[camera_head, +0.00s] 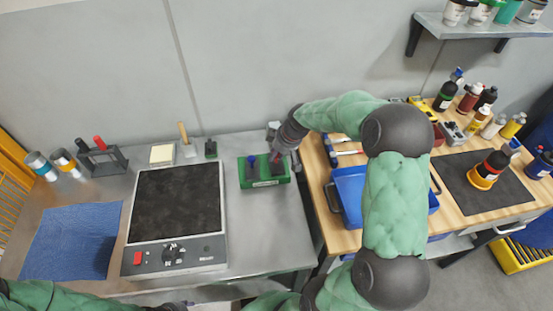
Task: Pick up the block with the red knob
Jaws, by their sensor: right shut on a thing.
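A green holder (265,183) stands on the metal bench. A dark block with a blue knob (251,161) sits in its left part. The dark block with the red knob (277,168) is at its right part, partly covered by my right gripper (278,154). My right gripper reaches down from above and is shut on this block. I cannot tell whether the block is still seated in the holder or slightly raised. Part of my left arm shows at the bottom left edge, but its gripper is not visible.
A hot plate (178,205) with a dark top stands left of the holder. A blue cloth (72,240) lies further left. A blue tray (352,190) and several bottles stand on the wooden table at right. A wall is behind.

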